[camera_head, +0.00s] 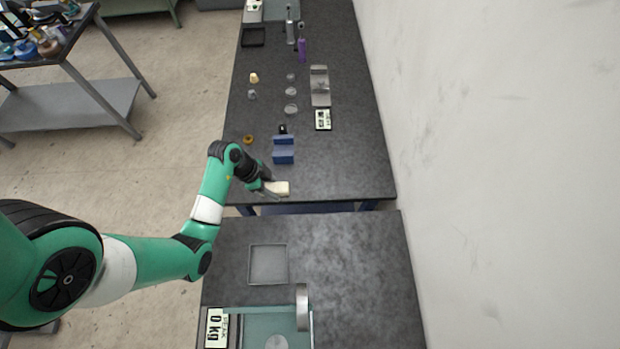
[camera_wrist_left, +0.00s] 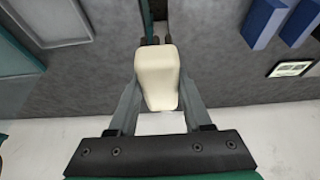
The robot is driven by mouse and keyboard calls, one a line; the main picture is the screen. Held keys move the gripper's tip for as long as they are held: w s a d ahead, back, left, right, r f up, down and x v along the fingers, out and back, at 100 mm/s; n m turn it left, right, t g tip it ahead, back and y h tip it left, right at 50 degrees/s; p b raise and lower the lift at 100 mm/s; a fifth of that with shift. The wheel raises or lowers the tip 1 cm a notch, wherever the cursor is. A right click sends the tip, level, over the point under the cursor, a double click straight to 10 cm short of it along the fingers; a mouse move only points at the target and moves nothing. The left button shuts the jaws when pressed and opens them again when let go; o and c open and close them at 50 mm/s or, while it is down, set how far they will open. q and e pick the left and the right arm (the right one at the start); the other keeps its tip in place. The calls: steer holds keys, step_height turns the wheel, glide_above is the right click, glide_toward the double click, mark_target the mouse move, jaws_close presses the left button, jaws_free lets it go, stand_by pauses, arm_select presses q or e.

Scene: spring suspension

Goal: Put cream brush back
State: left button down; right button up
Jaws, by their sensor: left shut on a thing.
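The cream brush (camera_head: 281,188) is a pale block-shaped piece near the front edge of the far dark table. My left gripper (camera_head: 272,189) is shut on it. In the left wrist view the cream brush (camera_wrist_left: 160,75) sits between the two grey fingers of my left gripper (camera_wrist_left: 158,98). Dark parts stick out past its far end in that view. Whether the brush touches the table cannot be told. My right gripper is not in view.
A blue stepped block (camera_head: 283,150) stands just behind the brush, with an amber ring (camera_head: 248,139) to its left. A small display (camera_head: 323,119) lies farther back. The near table (camera_head: 350,270) carries a square grey tray (camera_head: 268,246). A wall bounds the right side.

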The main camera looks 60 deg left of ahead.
arm_select(q)
steer(key=shift+s+a+f, duration=0.15)
steer(key=shift+s+a, duration=0.05)
steer(key=shift+a, duration=0.05)
steer(key=shift+w, duration=0.1)
steer(key=w+a+f+b, duration=0.4)
steer(key=w, duration=0.3)
steer(key=b, duration=0.4)
glide_above(303, 177)
steer(key=s, duration=0.2)
steer(key=f, duration=0.5)
steer(key=shift+w+a+f, duration=0.1)
steer(key=shift+a+f, duration=0.1)
steer(key=shift+f, duration=0.05)
steer(key=shift+w+a, duration=0.1)
steer(key=shift+w, duration=0.05)
steer(key=shift+w+a+f+b, duration=0.1)
steer(key=shift+f+b, duration=0.95)
steer(key=shift+f, duration=0.65)
steer(key=shift+f, duration=0.15)
steer(key=shift+c, duration=1.7)
jaws_free()
